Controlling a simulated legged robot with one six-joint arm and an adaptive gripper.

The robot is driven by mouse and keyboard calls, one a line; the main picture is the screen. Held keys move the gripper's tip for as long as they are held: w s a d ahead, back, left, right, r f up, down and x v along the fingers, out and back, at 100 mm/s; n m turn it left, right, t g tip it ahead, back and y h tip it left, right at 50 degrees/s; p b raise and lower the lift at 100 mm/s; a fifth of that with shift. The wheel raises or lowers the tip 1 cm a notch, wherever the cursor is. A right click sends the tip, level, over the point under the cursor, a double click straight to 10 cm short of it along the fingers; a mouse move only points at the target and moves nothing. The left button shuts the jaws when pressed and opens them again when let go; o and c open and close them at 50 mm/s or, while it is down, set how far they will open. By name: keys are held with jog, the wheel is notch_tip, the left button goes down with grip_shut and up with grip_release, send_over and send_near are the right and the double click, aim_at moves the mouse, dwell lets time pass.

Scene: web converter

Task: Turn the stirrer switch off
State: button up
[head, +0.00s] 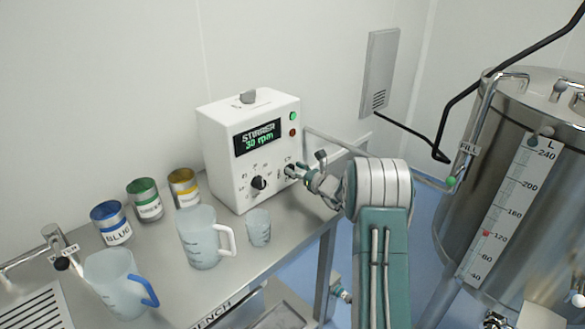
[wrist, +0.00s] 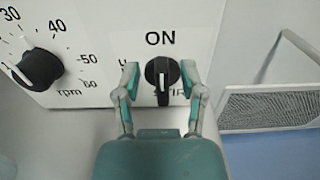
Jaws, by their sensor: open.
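The stirrer control box (head: 225,153) is a white unit on the bench, its display reading "STIRRER 30 rpm" in green. The stirrer switch (wrist: 163,76) is a black rotary knob under the word "ON", its white mark pointing roughly up and down. The label below it is partly hidden. My gripper (wrist: 158,76) is open, with one finger on each side of the switch. I cannot tell whether the fingers touch it. In the head view my gripper (head: 296,171) is at the lower right of the box's front.
A black rpm dial (wrist: 38,70) is left of the switch. The bench (head: 200,280) holds a large pitcher (head: 200,240), a small beaker (head: 258,228), a blue-handled jug (head: 115,285) and three paint cans. A steel tank (head: 490,180) stands at the right.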

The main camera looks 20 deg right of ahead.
jog(key=shift+w+a, duration=0.2)
jog(key=shift+w, duration=0.4)
jog(key=shift+c, duration=0.3)
grip_shut()
